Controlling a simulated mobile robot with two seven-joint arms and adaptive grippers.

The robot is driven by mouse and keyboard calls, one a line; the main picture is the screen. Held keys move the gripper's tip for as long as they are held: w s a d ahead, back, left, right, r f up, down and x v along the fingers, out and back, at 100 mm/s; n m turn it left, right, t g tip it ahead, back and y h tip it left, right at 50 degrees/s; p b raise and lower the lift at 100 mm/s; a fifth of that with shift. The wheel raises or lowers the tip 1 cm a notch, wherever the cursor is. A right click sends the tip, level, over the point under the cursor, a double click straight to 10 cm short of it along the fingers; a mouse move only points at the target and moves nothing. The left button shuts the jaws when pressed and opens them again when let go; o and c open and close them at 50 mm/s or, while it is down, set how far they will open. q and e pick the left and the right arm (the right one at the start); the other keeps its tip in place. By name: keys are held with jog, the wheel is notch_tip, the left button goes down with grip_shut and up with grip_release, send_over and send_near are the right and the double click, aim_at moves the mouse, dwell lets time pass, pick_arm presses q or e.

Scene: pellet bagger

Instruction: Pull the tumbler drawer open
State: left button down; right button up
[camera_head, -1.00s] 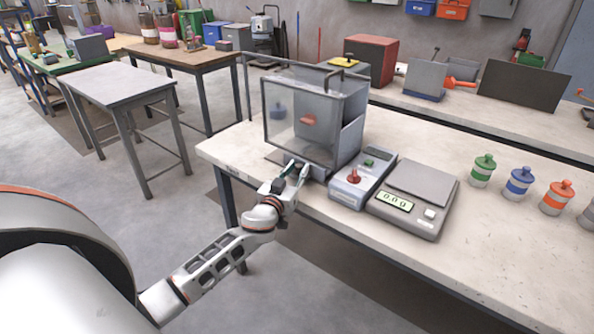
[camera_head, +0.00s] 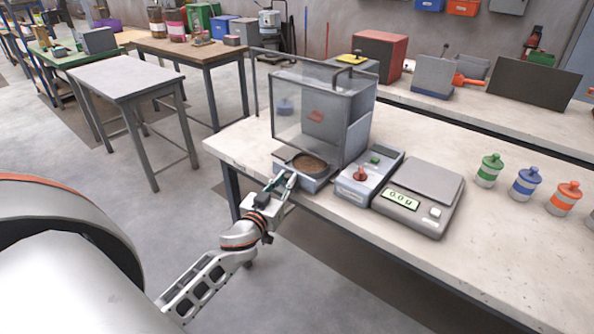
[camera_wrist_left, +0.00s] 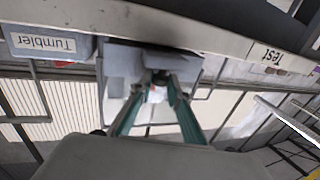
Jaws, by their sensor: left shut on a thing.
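The tumbler is a clear-walled box (camera_head: 300,112) in a grey housing on the bench, left of the control box. Its drawer (camera_head: 319,184) stands out below the front, with a round dish of brown material (camera_head: 308,164) showing in it. My left gripper (camera_head: 287,181) is shut on the drawer's handle at the bench's front edge. In the left wrist view the green-sided fingers of my left gripper (camera_wrist_left: 158,80) close in front of the grey drawer (camera_wrist_left: 120,62); the handle itself is mostly hidden between them. My right gripper is not in view.
A control box with a red knob (camera_head: 366,177) stands close to the right of the drawer, then a scale (camera_head: 421,200) and several capped jars. The floor before the bench is free.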

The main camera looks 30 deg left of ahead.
pick_arm(q)
jog(key=s, duration=0.7)
jog(key=shift+s+a+p, duration=0.2)
jog(key=shift+a+p, duration=0.1)
jog(key=shift+p, duration=0.15)
jog(key=c, duration=2.2)
grip_release()
jog(key=shift+s, duration=0.1)
jog(key=s, duration=0.4)
jog(key=s+d, duration=0.1)
jog(key=s, duration=0.2)
jog(key=s+d, duration=0.1)
jog(key=s, duration=0.3)
jog(key=shift+s+d, duration=0.1)
jog(key=shift+s, duration=0.2)
